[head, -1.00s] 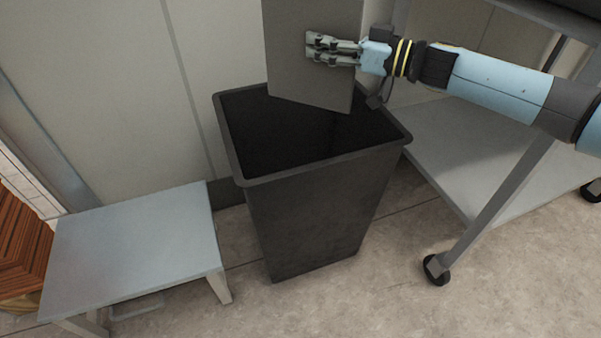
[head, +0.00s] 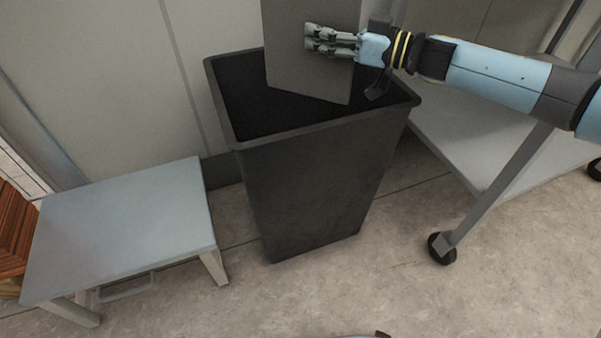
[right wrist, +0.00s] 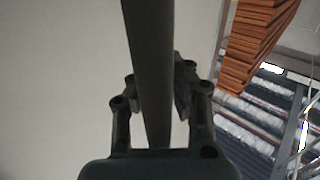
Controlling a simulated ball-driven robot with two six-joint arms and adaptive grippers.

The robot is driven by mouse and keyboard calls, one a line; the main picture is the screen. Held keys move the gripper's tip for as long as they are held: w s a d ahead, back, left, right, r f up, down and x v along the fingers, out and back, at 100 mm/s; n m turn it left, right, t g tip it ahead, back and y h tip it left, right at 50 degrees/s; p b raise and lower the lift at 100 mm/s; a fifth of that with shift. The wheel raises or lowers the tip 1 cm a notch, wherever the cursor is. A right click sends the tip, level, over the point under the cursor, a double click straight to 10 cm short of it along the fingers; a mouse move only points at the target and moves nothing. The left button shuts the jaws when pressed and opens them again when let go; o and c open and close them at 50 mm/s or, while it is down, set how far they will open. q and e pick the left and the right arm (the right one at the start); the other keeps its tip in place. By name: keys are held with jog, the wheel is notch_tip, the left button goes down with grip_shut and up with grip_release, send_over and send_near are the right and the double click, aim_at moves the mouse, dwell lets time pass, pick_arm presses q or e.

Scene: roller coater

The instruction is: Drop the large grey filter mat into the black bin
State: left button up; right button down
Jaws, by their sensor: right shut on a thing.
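The large grey filter mat (head: 308,75) hangs upright over the open mouth of the black bin (head: 315,185). Its top runs out of the head view. My right gripper (head: 318,40) is shut on the mat, with its fingers across the face seen from the head. In the right wrist view the mat (right wrist: 152,60) shows edge-on between the two fingers (right wrist: 155,100). The mat's lower edge shows against the bin's dark inside; I cannot tell how deep it is. My left gripper is out of view.
A low grey step stool (head: 125,225) stands left of the bin. A wheeled grey cart (head: 490,150) stands close on the right, under my right arm. The wall is behind the bin. Orange-brown slatted pieces (right wrist: 265,30) show in the right wrist view.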

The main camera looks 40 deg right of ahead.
jog(key=c, duration=1.2)
grip_release()
jog(key=shift+r, duration=0.15)
notch_tip(320, 180, up, 10)
jog(key=shift+f, duration=0.1)
